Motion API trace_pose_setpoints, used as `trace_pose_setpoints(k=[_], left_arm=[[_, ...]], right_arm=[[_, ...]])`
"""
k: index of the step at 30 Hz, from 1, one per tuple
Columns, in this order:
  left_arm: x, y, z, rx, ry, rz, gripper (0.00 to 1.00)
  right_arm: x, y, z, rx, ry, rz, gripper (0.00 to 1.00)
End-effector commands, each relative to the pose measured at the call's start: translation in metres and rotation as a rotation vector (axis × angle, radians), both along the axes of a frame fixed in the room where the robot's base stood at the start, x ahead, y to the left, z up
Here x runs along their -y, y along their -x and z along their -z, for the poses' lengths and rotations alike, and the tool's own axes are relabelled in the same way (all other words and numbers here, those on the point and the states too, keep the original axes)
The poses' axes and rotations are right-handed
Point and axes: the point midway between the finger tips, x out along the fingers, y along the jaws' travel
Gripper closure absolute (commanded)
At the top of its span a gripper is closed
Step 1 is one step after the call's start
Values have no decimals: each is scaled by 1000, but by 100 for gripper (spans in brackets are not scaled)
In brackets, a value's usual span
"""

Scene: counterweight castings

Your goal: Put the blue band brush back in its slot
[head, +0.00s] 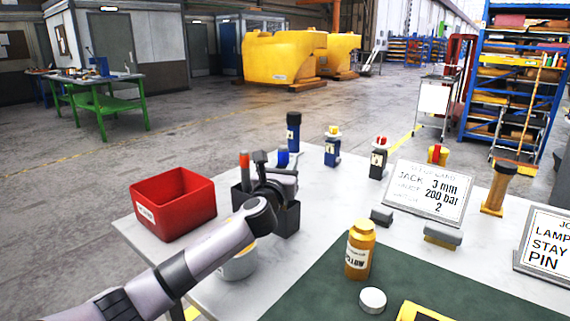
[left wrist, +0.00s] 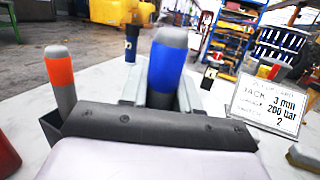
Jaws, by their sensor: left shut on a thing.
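The blue band brush (left wrist: 167,65) has a grey end and a wide blue band. In the left wrist view it stands roughly upright between the fingers of my left gripper (left wrist: 160,95), which is shut on it. In the head view, its blue part (head: 283,158) shows just behind my left gripper (head: 283,172), over the dark slotted holder (head: 287,221). An orange band brush (head: 244,165) stands at the holder's left; it also shows in the left wrist view (left wrist: 60,75). The blue brush's lower end and the slot under it are hidden by my gripper. My right gripper is out of view.
A red bin (head: 175,200) stands left of the holder. A light pot (head: 238,266) is partly behind my left arm. A yellow bottle (head: 360,250) and white lid (head: 372,300) are at the front. A dark blue cylinder (head: 293,132) stands behind; a sign (head: 430,190) is to the right.

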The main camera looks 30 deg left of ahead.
Motion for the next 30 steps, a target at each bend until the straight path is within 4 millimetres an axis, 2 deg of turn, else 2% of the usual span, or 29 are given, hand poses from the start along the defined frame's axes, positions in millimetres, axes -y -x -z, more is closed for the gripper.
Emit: trace_pose_setpoints(k=[8,30], left_arm=[[0,0,2,0,0,0,100],[0,0,25,-1,0,1,100]], right_arm=[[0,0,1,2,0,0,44],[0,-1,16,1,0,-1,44]])
